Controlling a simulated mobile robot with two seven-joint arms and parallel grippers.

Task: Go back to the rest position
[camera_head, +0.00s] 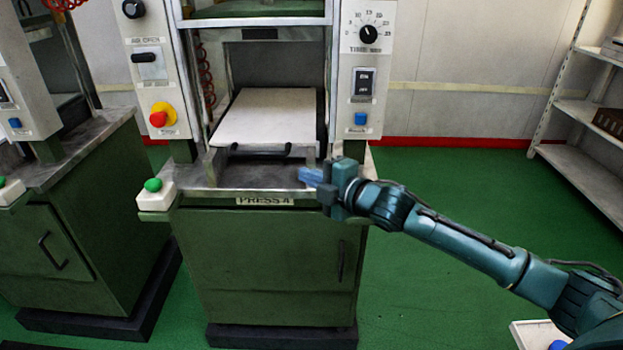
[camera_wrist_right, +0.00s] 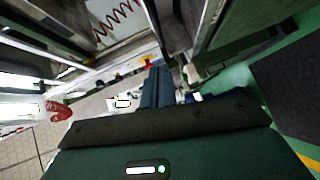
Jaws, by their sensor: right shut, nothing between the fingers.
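My right gripper (camera_head: 312,177) reaches in from the right in the head view, in front of the press (camera_head: 265,250) labelled PRESS 4. Its fingers point left, over the front ledge of the press, near the right end of the black handle of the pale plate (camera_head: 268,115). In the right wrist view its fingers (camera_wrist_right: 157,85) lie together, with nothing between them. I cannot tell whether the fingertips touch the ledge. My left gripper is in neither view.
A second green press (camera_head: 65,230) stands at the left. A white box with a green button (camera_head: 153,186) sits at the press's front left corner. Shelving (camera_head: 590,110) stands at the right. A white tray (camera_head: 535,335) shows at the lower right. Green floor is clear between press and shelves.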

